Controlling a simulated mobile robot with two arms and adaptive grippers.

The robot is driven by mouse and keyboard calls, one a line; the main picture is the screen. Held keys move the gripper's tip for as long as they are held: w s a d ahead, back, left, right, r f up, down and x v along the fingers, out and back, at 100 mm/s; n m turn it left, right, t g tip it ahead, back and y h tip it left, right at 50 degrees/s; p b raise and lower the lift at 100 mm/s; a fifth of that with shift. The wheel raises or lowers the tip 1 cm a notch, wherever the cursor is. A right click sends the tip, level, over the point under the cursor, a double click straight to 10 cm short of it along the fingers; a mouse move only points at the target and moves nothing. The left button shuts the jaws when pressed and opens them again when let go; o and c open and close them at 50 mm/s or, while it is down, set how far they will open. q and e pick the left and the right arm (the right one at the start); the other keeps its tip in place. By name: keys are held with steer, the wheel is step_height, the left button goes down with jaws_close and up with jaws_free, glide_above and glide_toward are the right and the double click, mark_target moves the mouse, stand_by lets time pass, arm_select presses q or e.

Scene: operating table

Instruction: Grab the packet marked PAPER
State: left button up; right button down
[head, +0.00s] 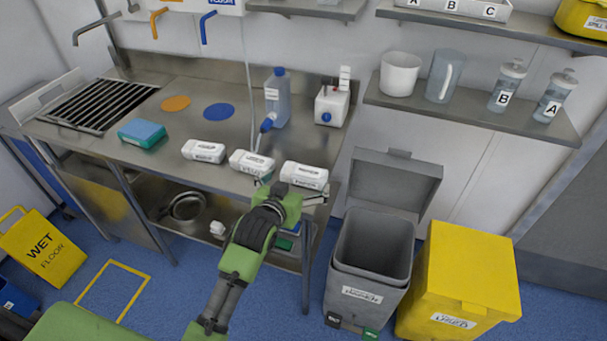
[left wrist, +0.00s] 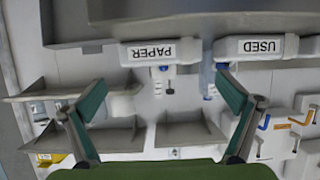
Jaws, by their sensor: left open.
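Three white packets lie in a row along the front of the steel table (head: 172,125). The rightmost packet in the head view (head: 304,175) matches the one marked PAPER in the left wrist view (left wrist: 160,51), where its label appears upside down. The middle packet (head: 252,161) appears to be the one marked USED (left wrist: 258,47). My left gripper (head: 293,187) is at the table's front edge, just in front of the PAPER packet. Its fingers are spread and empty in the left wrist view (left wrist: 162,84), with the packet ahead between them. My right gripper is out of view.
A third white packet (head: 203,151) and a teal box (head: 142,134) lie to the left. A clear bottle with a blue cap (head: 278,100) and a white container (head: 331,106) stand behind the packets. A grey bin (head: 375,250) and yellow bin (head: 462,275) stand right of the table.

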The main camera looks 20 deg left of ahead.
mark_target(303, 174)
arm_select(q)
steer(key=x, duration=0.3)
steer(key=shift+d, duration=0.1)
steer(key=shift+w, duration=0.35)
steer(key=shift+p+x, duration=0.45)
steer(key=shift+x, duration=1.8)
steer(key=shift+s+f, duration=0.15)
steer(key=c, duration=0.9)
